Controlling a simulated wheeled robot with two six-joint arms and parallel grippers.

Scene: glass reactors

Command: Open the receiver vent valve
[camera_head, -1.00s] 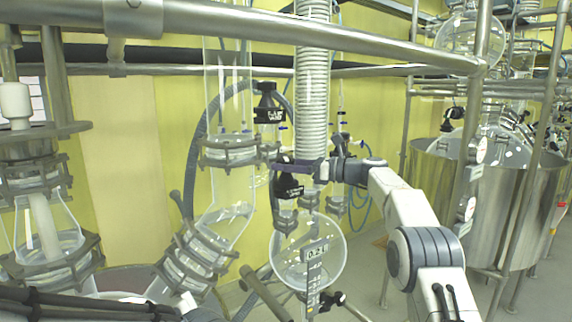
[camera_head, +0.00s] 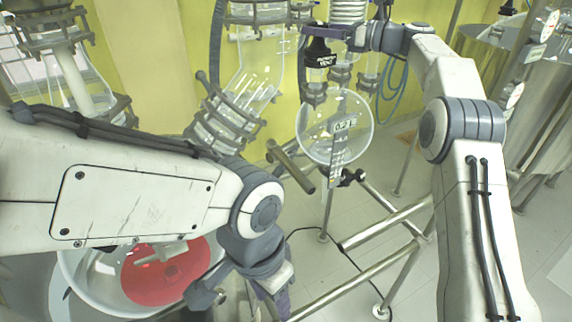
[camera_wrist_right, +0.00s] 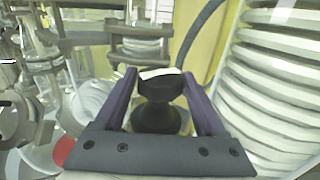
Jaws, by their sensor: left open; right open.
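The black vent valve (camera_head: 319,54) carries a small white label and sits above the round glass receiver (camera_head: 352,144). My right gripper (camera_head: 318,33) is level with the valve's top. In the right wrist view the black knob (camera_wrist_right: 157,113) stands between the two purple fingers, with a gap on each side, so the gripper is open around it and not clamped. My left gripper (camera_head: 280,302) is low at the bottom edge, partly cut off, pointing down and far from the valve.
A ribbed white hose (camera_wrist_right: 275,85) runs close to the right of my right gripper. A glass vessel with red contents (camera_head: 165,272) lies below my left arm. Metal frame pipes (camera_head: 385,228) cross the floor in front, and a steel tank (camera_head: 548,130) stands at the right.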

